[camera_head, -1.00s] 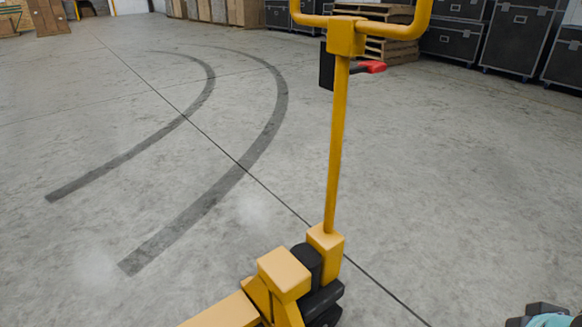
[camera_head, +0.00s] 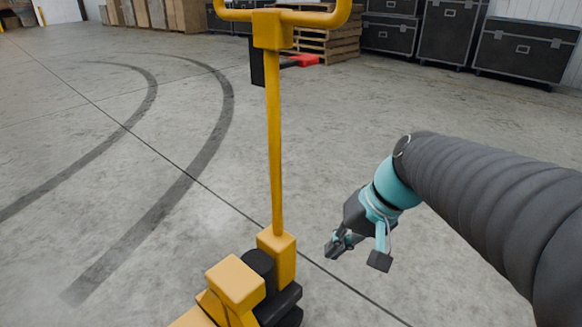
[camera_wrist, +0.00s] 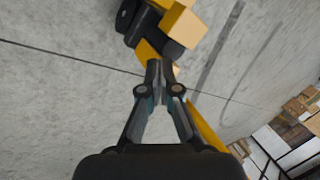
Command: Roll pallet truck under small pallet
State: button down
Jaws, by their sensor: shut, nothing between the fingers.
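The yellow pallet truck (camera_head: 274,150) stands in front of me, its handle upright with a looped grip at the top. Its yellow body and black wheels are at the bottom of the head view, and its forks run out of frame. My gripper (camera_head: 356,254) is to the right of the handle post, apart from it, shut and empty. The wrist view shows the fingers together (camera_wrist: 160,71), with the truck (camera_wrist: 182,24) beyond them. Wooden pallets (camera_head: 322,38) are stacked at the back behind the handle; I cannot tell whether the small pallet is among them.
Black cases (camera_head: 523,52) line the back wall on the right. Cardboard boxes (camera_head: 183,14) stand at the back left. The concrete floor between is clear, with dark curved tyre marks (camera_head: 205,150) on the left.

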jog(key=w+y+b, duration=0.2)
jog(key=w+y, duration=0.5)
jog(key=w, duration=0.7)
jog(key=w+d+f+m+t+y+b, duration=0.2)
jog(key=w+d+y, duration=0.4)
jog(key=w, duration=0.6)
jog(key=s+x, duration=0.2)
jog(key=x, duration=1)
jog(key=shift+a+t+h, duration=0.3)
jog(key=shift+w+d+f, duration=0.1)
jog(key=shift+w+f, duration=0.05)
